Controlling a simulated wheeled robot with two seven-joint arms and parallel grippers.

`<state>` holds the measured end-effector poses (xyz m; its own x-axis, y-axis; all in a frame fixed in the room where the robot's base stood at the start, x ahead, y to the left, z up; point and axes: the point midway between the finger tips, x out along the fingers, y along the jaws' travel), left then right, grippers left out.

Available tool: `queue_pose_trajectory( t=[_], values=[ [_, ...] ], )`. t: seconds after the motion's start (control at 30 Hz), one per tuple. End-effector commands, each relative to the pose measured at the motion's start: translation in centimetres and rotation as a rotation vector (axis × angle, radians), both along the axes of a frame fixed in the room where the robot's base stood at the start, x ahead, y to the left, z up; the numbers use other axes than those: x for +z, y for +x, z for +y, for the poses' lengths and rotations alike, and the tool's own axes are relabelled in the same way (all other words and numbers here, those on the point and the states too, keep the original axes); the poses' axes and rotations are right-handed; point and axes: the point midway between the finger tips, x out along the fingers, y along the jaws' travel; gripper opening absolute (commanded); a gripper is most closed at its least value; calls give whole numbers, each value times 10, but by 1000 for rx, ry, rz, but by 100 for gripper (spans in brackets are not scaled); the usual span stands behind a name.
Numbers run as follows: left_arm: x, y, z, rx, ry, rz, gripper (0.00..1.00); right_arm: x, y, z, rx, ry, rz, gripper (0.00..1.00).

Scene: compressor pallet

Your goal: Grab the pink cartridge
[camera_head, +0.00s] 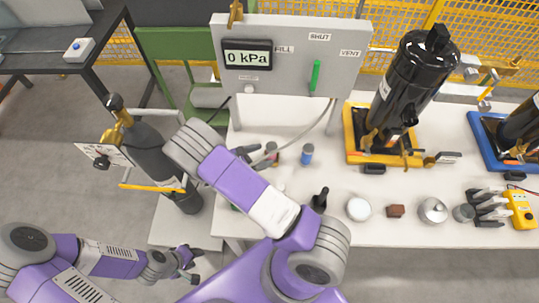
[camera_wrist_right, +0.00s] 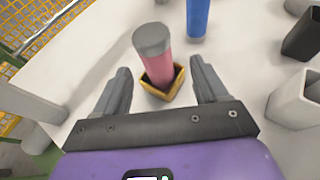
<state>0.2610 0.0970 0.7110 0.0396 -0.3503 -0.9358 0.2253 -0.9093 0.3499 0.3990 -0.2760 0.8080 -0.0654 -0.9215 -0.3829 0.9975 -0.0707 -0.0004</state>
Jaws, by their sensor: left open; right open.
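The pink cartridge (camera_wrist_right: 155,68) has a grey cap and stands in a small yellow square holder (camera_wrist_right: 169,93) in the right wrist view. In the head view the cartridge (camera_head: 271,148) is small, on the white table beside my right gripper (camera_head: 251,152). In the wrist view my right gripper (camera_wrist_right: 161,68) is open, with its fingers apart on the left and right of the cartridge. My left gripper (camera_head: 190,264) is open and empty at the lower left, off the table's left end.
A blue cartridge (camera_head: 307,153) stands just right of the pink one. A panel reading 0 kPa (camera_head: 290,85) rises behind. A black compressor (camera_head: 405,85) stands on a yellow tray (camera_head: 352,145) to the right. A round white item (camera_head: 359,209) and other small items line the front.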

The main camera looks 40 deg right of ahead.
Motion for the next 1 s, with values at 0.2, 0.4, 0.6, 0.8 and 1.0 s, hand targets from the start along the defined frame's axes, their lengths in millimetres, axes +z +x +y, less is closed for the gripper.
queue_pose_trajectory(
  t=[0.2, 0.4, 0.6, 0.8, 1.0],
  values=[
    [-3, 0, 0, 0, 0, -1, 43, -9, -2, -20, -3, -1, 1, 72],
    [-6, 0, 0, 0, 0, -1, 43, -17, -1, -38, -4, -1, 1, 72],
    [-11, 0, 0, 0, 0, -1, 43, -28, -1, -65, -2, -2, 1, 72],
    [-11, 0, 0, 0, 0, -1, 43, -30, -1, -69, 0, 0, 0, 72],
    [-11, 0, 0, 0, 0, -1, 43, -29, -1, -68, 0, -1, -1, 49]
  ],
)
